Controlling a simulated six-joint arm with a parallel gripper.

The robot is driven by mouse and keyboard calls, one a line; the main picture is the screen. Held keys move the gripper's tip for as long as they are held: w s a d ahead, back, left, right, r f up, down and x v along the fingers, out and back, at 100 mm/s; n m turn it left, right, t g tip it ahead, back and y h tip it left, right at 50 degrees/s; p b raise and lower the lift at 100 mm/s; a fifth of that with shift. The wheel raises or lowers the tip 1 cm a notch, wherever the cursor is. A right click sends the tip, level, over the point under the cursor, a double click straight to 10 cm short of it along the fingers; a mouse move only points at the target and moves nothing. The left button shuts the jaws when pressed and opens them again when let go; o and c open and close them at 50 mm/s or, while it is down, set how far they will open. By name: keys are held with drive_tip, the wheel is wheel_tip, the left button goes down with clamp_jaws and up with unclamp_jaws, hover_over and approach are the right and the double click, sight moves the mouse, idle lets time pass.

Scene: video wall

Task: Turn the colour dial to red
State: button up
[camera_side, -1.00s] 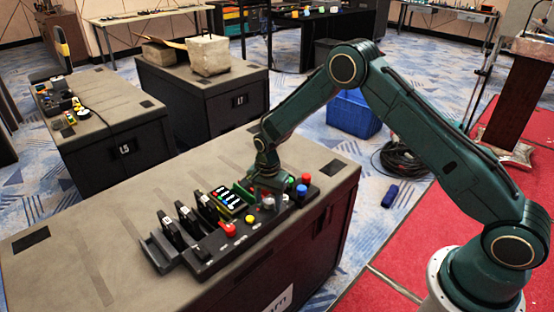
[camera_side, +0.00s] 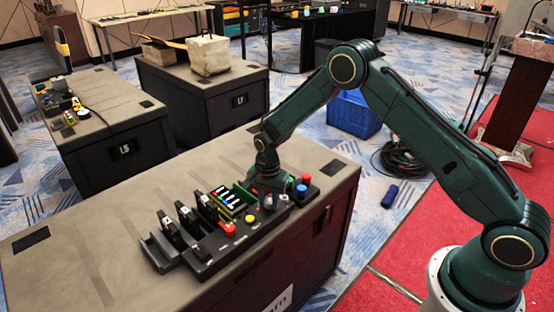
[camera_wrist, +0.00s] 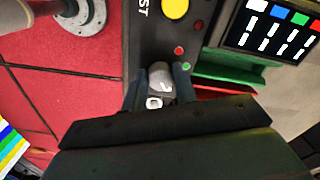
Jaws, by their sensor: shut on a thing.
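The colour dial (camera_wrist: 160,80) is a small grey knob with a white mark, in the middle of the wrist view. My gripper (camera_wrist: 158,88) has its two fingers on either side of the knob and is shut on it. In the side view my gripper (camera_side: 268,190) points down at the right part of the black control panel (camera_side: 210,244) and hides most of the dial there. A small display with white, blue, red and green squares above white bars (camera_wrist: 274,28) is at the top right of the wrist view. I cannot tell which colour the dial points to.
A green tray edge (camera_wrist: 230,76) lies close to the right finger. The desk's left part is clear.

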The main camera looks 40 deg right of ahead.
drive_tip(key=n, duration=0.6)
drive_tip(key=shift+d, duration=0.1)
drive_tip(key=n, duration=0.5)
drive_tip(key=shift+s+n, duration=0.1)
drive_tip(key=shift+n, duration=0.3)
drive_tip(key=n, duration=0.5)
drive_tip(key=shift+d, duration=0.1)
drive_tip(key=n, duration=0.6)
drive_tip(key=o, duration=1)
drive_tip(key=shift+c, duration=0.2)
drive_tip(key=shift+r, duration=0.15)
